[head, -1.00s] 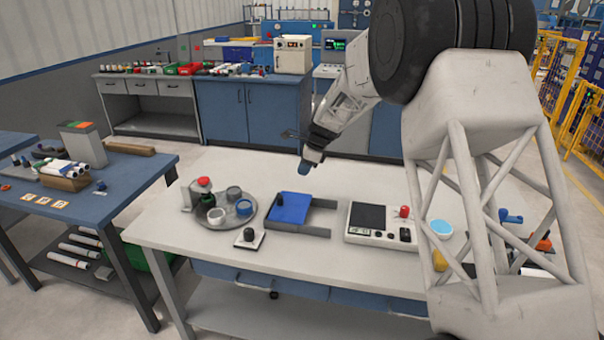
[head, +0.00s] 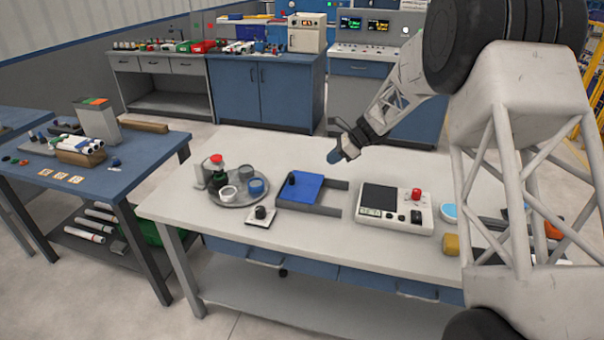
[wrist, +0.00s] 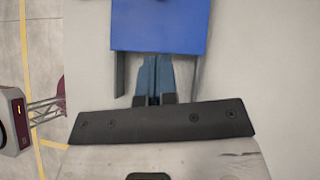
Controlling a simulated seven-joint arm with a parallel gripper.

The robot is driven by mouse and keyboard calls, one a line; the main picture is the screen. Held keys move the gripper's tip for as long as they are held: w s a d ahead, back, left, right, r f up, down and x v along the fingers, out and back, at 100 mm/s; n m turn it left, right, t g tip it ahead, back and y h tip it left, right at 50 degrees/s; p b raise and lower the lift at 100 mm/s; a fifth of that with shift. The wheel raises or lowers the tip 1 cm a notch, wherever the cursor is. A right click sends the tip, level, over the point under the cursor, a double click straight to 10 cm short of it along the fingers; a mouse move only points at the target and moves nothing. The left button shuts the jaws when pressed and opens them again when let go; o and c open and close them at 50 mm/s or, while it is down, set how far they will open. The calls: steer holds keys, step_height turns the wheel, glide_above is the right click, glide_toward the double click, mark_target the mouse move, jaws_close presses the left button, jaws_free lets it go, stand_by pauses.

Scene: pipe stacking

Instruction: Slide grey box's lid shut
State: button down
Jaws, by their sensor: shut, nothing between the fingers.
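The grey box (head: 338,186) lies on the white table, with its blue lid (head: 308,187) over the left part. A black knob (head: 291,179) stands at the lid's left end. The grey side rails run on to the right of the lid, and the part between them is uncovered. My gripper (head: 335,158) is shut and empty, above and behind the box's right part in the head view. In the wrist view my shut fingers (wrist: 153,76) point at the near edge of the blue lid (wrist: 160,25), between the rails. Whether they touch it cannot be told.
A round grey tray (head: 238,195) with cups stands left of the box. A small white plate with a black knob (head: 261,214) is in front of it. A white device with a dark screen (head: 393,207) stands close to the right. The table's front left is clear.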

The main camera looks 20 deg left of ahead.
steer(key=shift+w+d+f+y, duration=0.1)
steer(key=shift+d+y, duration=0.2)
steer(key=shift+d, duration=0.1)
steer(key=shift+a, duration=0.1)
glide_toward(302, 184)
steer(key=x, duration=0.4)
steer(key=shift+a+r, duration=0.3)
steer(key=shift+a, duration=1.05)
steer(key=shift+s+a, duration=0.3)
steer(key=shift+a, duration=0.55)
